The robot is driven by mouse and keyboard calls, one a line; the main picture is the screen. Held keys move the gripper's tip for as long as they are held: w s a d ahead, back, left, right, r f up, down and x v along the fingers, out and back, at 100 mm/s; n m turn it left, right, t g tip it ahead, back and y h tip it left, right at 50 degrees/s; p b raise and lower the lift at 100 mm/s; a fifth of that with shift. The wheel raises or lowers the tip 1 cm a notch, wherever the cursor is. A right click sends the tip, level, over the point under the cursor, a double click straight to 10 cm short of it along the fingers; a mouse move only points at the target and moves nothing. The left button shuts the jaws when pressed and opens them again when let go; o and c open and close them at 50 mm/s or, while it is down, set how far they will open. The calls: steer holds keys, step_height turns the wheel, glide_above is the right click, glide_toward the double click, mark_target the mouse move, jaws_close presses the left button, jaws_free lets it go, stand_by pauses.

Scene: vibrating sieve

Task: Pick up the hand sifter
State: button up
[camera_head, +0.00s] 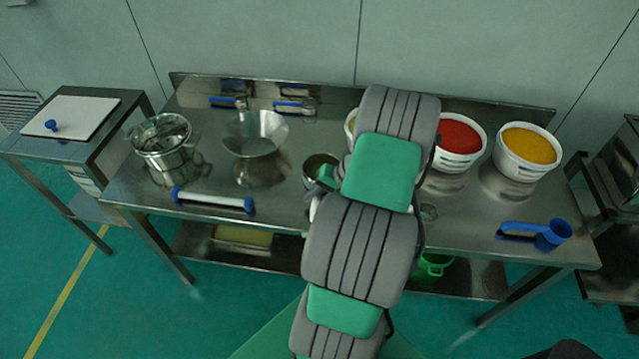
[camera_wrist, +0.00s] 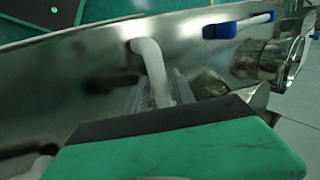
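A small metal cup-shaped vessel (camera_head: 318,162), likely the hand sifter, stands on the steel table just left of my arm, partly covered by it. In the wrist view a pale curved bar (camera_wrist: 152,72), which looks like its handle, rises just beyond the green housing of my gripper. Its lower end is hidden behind that housing. Shiny metal (camera_wrist: 215,85) shows right beside the bar.
Blue-handled tools (camera_head: 292,104) lie at the back.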

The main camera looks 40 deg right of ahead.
jaws_close()
stand_by(0.6)
